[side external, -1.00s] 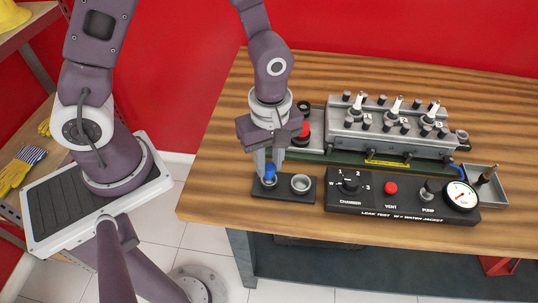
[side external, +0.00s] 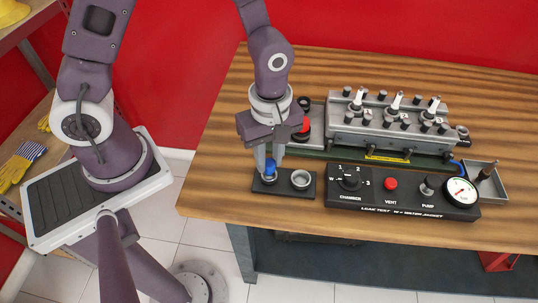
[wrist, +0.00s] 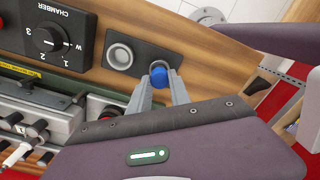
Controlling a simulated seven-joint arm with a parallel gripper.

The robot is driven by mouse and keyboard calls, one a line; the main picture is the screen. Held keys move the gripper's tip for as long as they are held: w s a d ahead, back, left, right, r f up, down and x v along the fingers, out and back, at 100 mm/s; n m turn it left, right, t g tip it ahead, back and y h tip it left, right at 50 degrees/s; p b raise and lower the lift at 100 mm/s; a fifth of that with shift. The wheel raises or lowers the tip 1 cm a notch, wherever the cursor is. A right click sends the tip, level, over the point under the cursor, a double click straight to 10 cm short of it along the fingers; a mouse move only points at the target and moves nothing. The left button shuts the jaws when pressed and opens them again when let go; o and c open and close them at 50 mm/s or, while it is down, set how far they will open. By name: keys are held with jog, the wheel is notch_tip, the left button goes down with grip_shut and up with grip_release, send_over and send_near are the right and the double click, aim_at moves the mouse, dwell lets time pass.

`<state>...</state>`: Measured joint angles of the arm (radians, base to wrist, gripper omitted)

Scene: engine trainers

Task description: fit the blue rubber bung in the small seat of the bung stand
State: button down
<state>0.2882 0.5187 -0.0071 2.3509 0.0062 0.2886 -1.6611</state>
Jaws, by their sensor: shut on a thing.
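The bung stand (side external: 284,192) is a black plate near the table's front edge, with a wider metal seat (side external: 300,179) on the right and the small seat (side external: 268,181) on the left. My gripper (side external: 269,167) points down over the left end, its fingers shut on the blue rubber bung (side external: 271,165). The bung is upright, directly over the small seat; its lower end is hard to make out, so I cannot tell whether it touches. In the wrist view the blue bung (wrist: 168,81) sits between the fingertips and partly hides the small seat (wrist: 158,66).
Right of the stand is the leak-test panel (side external: 400,203) with knobs and a gauge. Behind it stands the grey engine block (side external: 385,130) on a green base. The table left of the stand is clear.

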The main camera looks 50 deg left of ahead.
jog(key=shift+f, duration=0.2)
jog(key=shift+f, duration=0.3)
jog(key=shift+f, duration=0.35)
dwell(0.8)
jog(key=c, duration=0.7)
grip_release()
jog(key=shift+r, duration=3.55)
